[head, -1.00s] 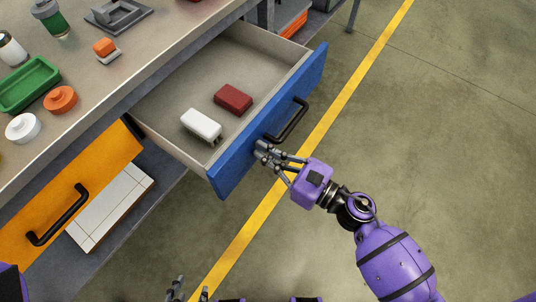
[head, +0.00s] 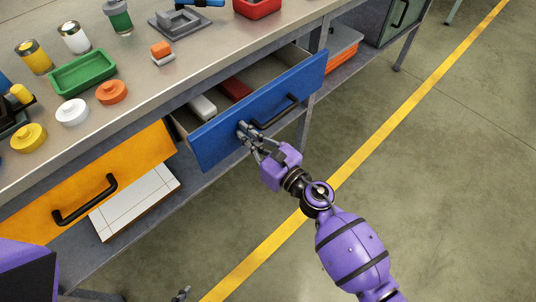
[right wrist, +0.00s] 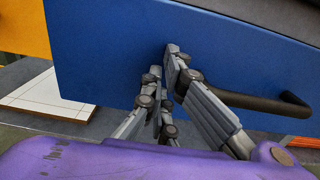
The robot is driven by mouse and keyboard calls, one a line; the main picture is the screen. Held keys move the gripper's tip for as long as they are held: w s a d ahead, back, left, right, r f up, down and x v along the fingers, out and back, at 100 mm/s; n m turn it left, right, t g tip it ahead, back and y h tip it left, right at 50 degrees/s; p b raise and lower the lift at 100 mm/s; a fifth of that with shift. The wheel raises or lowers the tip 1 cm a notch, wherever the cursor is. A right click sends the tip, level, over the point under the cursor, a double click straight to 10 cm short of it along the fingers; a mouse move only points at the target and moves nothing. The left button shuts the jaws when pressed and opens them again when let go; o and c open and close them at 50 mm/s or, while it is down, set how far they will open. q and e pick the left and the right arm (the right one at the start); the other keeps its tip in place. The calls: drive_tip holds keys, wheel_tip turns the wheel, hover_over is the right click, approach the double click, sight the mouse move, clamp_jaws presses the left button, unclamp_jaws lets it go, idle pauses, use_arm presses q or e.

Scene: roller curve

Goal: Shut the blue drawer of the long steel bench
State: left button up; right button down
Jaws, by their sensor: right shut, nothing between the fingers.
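The blue drawer (head: 218,143) of the long steel bench (head: 140,92) is partly open. A white block (head: 203,107) and a dark red block (head: 236,89) lie inside it. Its black bar handle (head: 277,112) is on the front. My right gripper (head: 243,130) is shut and empty, its fingertips at the blue front, left of the handle. In the right wrist view the fingers (right wrist: 165,62) are against or very close to the blue panel (right wrist: 105,45), with the handle (right wrist: 265,102) to their right. Of my left gripper, only a fingertip (head: 181,294) shows at the bottom edge.
An orange-yellow drawer (head: 130,168) with a black handle is left of the blue one. The floor on the right is clear.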

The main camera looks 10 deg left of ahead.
sight(216, 109)
drive_tip(key=b+x, duration=0.2)
drive_tip(key=x, duration=0.8)
drive_tip(key=shift+f, duration=0.1)
drive_tip(key=shift+w+a, duration=0.3)
drive_tip(key=shift+a, duration=0.15)
use_arm(q)
drive_tip(key=shift+s+a+f, duration=0.1)
drive_tip(key=shift+s+f, duration=0.05)
drive_tip(key=shift+f, duration=0.45)
drive_tip(key=shift+s+f, duration=0.15)
drive_tip(key=shift+f, duration=0.45)
